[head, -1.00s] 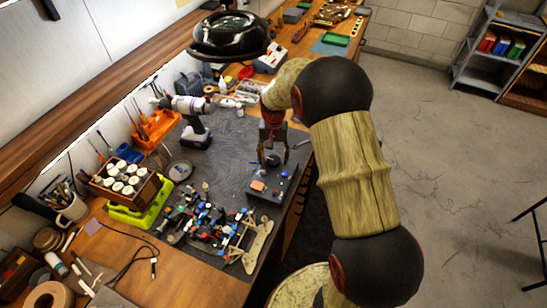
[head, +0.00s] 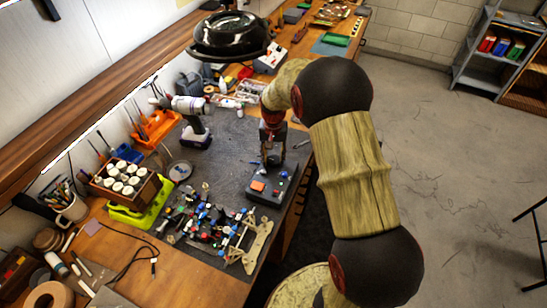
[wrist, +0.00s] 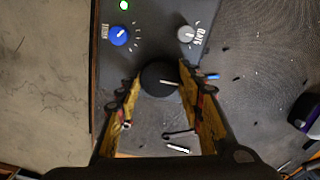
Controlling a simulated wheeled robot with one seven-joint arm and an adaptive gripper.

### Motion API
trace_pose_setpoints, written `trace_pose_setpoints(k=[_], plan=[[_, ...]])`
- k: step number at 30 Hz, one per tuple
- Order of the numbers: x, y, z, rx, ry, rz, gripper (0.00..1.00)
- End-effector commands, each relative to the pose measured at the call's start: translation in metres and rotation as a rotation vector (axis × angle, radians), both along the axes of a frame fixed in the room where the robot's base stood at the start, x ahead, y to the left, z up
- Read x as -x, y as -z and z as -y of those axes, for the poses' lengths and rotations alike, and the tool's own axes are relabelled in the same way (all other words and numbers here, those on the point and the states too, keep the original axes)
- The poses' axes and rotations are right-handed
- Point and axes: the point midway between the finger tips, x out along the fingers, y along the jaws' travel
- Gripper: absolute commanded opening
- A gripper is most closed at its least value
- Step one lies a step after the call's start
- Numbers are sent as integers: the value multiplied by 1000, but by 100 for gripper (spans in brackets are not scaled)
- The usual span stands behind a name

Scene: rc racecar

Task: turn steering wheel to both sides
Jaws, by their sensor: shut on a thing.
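A dark control box (head: 262,199) sits on the grey mat near the bench's right edge. In the wrist view the box (wrist: 160,35) shows a black round knob (wrist: 158,70) with a white pointer line aimed right. My gripper (wrist: 160,88) is shut on this black knob, one finger on each side. In the head view my gripper (head: 271,160) points down onto the far end of the box, and its fingers hide most of the knob. The RC racecar chassis (head: 208,226), with its open colourful parts, lies left of the box. Its steering angle is too small to read.
A blue knob (wrist: 119,36), a grey knob (wrist: 186,34) and a lit green light (wrist: 124,5) are on the box. A power drill (head: 194,127) stands behind on the mat. A bottle rack (head: 125,180) is at left.

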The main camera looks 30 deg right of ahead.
Motion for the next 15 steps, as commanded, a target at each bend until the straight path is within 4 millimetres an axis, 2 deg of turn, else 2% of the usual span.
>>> trace_pose_setpoints(k=[8, 15], plan=[[0, -1, 0, -1, -98, -1, 12], [0, -1, 0, 0, -285, 0, 12]])
